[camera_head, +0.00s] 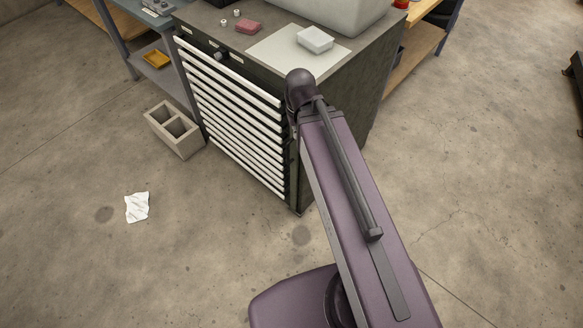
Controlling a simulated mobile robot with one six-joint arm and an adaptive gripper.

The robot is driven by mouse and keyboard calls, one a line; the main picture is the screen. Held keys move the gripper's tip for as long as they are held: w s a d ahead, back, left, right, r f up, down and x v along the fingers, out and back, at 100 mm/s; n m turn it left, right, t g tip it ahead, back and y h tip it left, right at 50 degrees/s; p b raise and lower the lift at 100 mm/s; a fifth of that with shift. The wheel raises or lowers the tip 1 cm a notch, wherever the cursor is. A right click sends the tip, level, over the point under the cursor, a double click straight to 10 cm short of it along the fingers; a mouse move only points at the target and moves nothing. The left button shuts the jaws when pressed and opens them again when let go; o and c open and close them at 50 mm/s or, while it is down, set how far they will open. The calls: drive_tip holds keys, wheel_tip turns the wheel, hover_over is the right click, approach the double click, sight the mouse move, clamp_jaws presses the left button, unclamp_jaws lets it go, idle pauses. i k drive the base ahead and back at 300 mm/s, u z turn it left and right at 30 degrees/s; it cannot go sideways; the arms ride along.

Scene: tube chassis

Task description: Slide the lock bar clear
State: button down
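A dark drawer cabinet (340,118) stands at the top centre, its front facing lower left. Several shallow drawers with long pale handle strips (232,118) fill that front, and they look shut. A small dark knob (220,55) sits near the top of the front. I cannot make out for sure which part is the lock bar; the front's right edge is partly hidden by my arm. My purple arm reaches up from the bottom right to the cabinet's right front corner. My gripper does not show.
On the cabinet top lie a red block (248,27), a pale sheet (272,54), a small white box (315,39) and a large grey bin (335,10). A hollow concrete block (174,130) and crumpled paper (137,207) lie on the floor. The floor before the cabinet is otherwise open.

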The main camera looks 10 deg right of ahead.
sight(294, 162)
drive_tip(key=k, duration=1.35)
drive_tip(key=u, duration=0.25)
drive_tip(key=i, duration=0.9)
drive_tip(key=z, duration=0.3)
